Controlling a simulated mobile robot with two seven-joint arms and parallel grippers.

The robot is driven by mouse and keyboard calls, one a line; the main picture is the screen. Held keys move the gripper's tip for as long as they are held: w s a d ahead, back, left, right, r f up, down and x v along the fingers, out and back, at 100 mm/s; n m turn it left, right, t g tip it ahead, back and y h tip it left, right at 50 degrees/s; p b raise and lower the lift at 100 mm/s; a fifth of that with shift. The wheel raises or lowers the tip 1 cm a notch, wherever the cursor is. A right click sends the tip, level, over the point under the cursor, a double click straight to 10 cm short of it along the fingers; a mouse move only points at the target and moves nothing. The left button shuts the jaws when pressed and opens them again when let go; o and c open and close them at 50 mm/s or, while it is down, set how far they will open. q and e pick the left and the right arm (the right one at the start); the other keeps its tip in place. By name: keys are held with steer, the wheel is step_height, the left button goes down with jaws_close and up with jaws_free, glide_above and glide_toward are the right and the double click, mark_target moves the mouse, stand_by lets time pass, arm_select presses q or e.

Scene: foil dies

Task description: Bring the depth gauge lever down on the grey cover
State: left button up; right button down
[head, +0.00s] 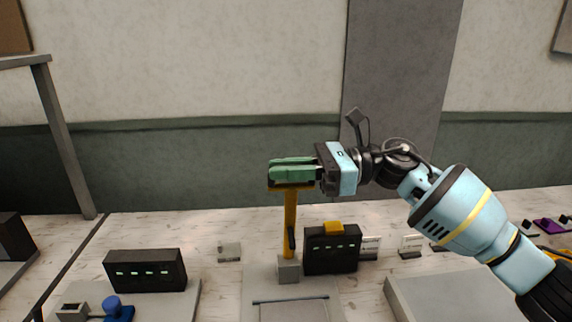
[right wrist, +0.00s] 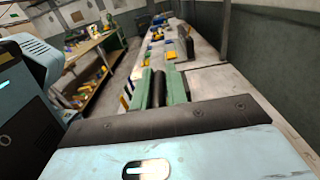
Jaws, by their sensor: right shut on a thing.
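The depth gauge lever (head: 290,220) is a yellow bar standing upright from a small grey block (head: 288,272) in the head view. My right gripper (head: 290,171), with green fingers, is at the lever's top end, level and pointing left. In the right wrist view its green fingers (right wrist: 157,88) are closed on a dark round bar, which looks like the lever's handle. A flat grey panel (head: 290,312) with a dark bar along its far edge lies in front of the block; it looks like the grey cover. Its near part is cut off. My left gripper is not in view.
A black box with a yellow top (head: 331,252) stands just right of the lever. A bare grey plate (head: 445,298) lies at right. The wall is behind the bench.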

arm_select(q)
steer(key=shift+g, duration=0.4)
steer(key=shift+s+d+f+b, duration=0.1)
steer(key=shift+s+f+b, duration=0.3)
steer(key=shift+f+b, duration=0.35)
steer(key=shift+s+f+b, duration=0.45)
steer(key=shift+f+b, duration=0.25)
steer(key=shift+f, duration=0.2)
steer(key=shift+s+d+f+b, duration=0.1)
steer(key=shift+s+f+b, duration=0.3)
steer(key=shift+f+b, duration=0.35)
arm_select(e)
steer(key=s+f+n, duration=0.6)
steer(key=s+f, duration=0.1)
steer(key=s, duration=0.5)
steer(key=shift+s+n, duration=0.3)
steer(key=shift+s, duration=0.05)
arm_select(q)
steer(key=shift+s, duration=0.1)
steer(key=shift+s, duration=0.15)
arm_select(e)
steer(key=c, duration=1.5)
jaws_free()
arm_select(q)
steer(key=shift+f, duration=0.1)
arm_select(e)
steer(key=shift+o, duration=0.2)
